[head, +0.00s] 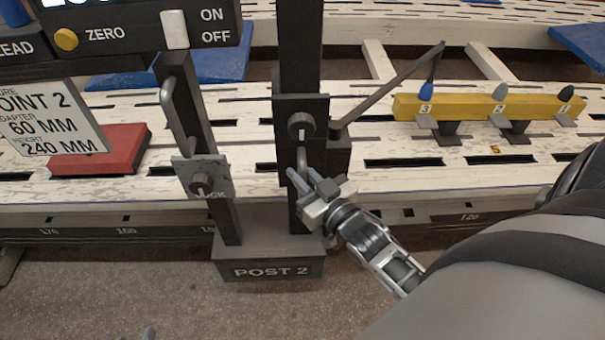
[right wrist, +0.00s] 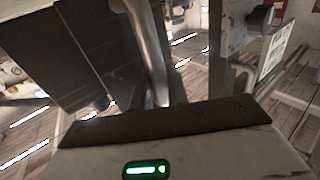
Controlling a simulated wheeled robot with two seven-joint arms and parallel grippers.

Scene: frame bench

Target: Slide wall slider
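The wall slider is a dark carriage (head: 316,118) with a round knob on the upright post (head: 299,50) marked POST 2. A grey bar handle (head: 302,157) is on its lower front. My right gripper (head: 299,174) is at the lower end of this handle. Its two fingers look apart, with the handle at or between their tips; contact is unclear. In the right wrist view the metal handle (right wrist: 148,50) runs down behind the gripper body, and the fingertips are hidden. A small grey tip at the head view's bottom edge may belong to my left gripper.
A second, thinner post with a curved handle (head: 179,115) and a lock plate (head: 203,178) stands close on the left. A dark rod (head: 390,85) reaches right from the carriage towards a yellow rack (head: 480,107). A red block (head: 100,150) lies on the slotted bench.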

